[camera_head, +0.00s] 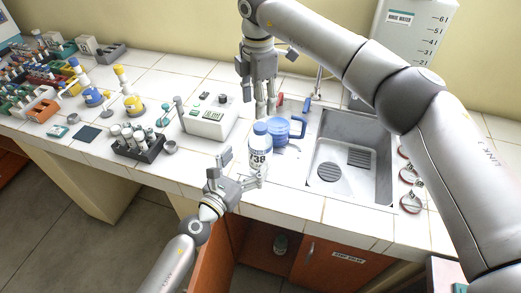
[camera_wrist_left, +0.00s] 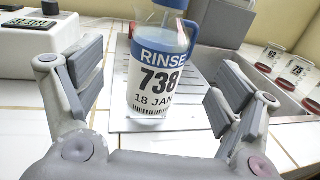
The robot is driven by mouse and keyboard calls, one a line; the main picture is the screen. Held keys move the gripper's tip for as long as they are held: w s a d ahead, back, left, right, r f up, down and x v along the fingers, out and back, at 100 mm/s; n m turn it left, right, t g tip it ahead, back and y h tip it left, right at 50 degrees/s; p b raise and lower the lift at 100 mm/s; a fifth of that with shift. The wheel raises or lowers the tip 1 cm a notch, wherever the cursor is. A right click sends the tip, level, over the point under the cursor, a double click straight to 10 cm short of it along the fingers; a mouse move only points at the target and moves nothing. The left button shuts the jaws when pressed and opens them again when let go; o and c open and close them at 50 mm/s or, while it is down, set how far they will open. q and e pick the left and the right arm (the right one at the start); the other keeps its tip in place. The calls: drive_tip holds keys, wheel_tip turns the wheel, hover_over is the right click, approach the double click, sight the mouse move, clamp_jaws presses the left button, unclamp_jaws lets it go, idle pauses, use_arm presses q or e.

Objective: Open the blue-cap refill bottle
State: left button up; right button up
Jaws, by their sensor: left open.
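My left gripper (camera_head: 244,168) is open in front of the bottle. Its fingers are on either side of the bottle in the wrist view, with gaps on both sides. My right gripper (camera_head: 265,106) points down from above, with its fingertips just above or behind the cap. I cannot tell whether it touches the cap or how far its fingers are apart.
A white device (camera_head: 208,121) and a dark tube rack (camera_head: 140,147) stand to the left.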

sight(255, 152)
use_arm(q)
drive_tip(key=x, duration=0.7)
drive_tip(key=shift+d+f, duration=0.1)
drive_tip(key=shift+f, duration=0.1)
use_arm(e)
drive_tip(key=shift+w+d+f, duration=0.25)
drive_tip(key=shift+w+d, duration=0.05)
drive_tip(key=shift+w, duration=0.15)
use_arm(q)
drive_tip(key=shift+w+d+r, duration=0.1)
drive_tip(key=shift+w+d, duration=0.1)
drive_tip(key=shift+w, duration=0.35)
use_arm(e)
drive_tip(key=shift+s+a+r, duration=0.15)
drive_tip(key=shift+s+a, duration=0.05)
use_arm(q)
drive_tip(key=shift+w+d, duration=0.15)
drive_tip(key=shift+w, duration=0.1)
use_arm(e)
drive_tip(key=shift+w+d, duration=0.1)
use_arm(q)
drive_tip(key=shift+c, duration=0.4)
drive_tip(key=shift+s, duration=0.1)
drive_tip(key=c, duration=1.9)
use_arm(e)
drive_tip(key=m, duration=0.4)
drive_tip(key=shift+m, duration=0.3)
drive_tip(key=m, duration=0.4)
drive_tip(key=shift+f, duration=4.1)
